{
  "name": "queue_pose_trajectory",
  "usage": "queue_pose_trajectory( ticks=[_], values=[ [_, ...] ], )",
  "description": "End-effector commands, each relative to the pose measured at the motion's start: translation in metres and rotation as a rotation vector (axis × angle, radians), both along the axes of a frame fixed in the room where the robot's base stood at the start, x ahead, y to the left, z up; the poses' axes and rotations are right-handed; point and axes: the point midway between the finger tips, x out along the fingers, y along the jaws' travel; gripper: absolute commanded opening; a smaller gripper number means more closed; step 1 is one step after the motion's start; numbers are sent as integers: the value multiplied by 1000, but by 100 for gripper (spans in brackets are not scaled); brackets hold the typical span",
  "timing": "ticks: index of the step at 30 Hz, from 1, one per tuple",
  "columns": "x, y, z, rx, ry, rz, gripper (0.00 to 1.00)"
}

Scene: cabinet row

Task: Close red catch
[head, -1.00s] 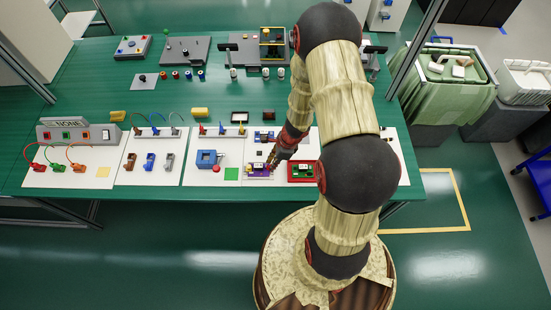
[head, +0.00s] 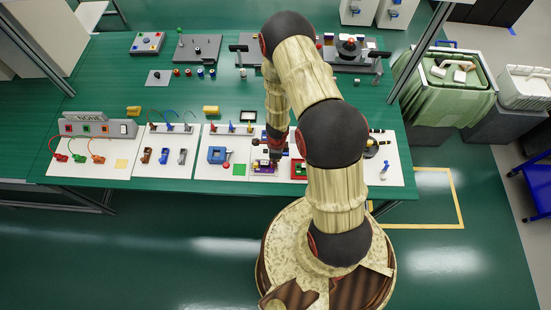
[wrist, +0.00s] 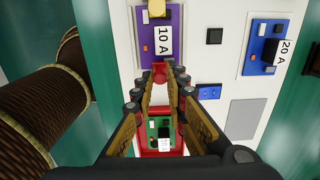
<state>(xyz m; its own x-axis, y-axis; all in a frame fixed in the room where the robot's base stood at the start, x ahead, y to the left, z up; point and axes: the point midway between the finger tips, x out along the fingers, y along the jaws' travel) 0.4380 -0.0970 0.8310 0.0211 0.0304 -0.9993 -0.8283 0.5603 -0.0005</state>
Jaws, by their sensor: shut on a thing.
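A small red piece, seemingly the red catch (wrist: 160,71), shows between my fingertips in the wrist view, at the edge of the purple module (wrist: 171,42) marked 10 A. My gripper (wrist: 161,84) is closed on this piece; the fingers hide part of it. In the head view my gripper (head: 274,162) points down over the right side of the purple module (head: 261,168), and the catch is too small to make out there.
A red frame with a green board (head: 299,170) sits just right of my gripper. A blue module marked 20 A (wrist: 266,45) lies across the white panel.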

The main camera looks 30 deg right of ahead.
Motion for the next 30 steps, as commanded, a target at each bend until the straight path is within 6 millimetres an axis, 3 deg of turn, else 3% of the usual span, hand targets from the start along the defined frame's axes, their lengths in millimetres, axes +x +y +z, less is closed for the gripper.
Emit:
queue_pose_trajectory(
  ticks=[20,21,30],
  values=[
    [0,2,-1,-16,12,1,0],
    [0,2,-1,-16,12,1,14],
    [0,1,-1,-16,12,1,32]
  ],
)
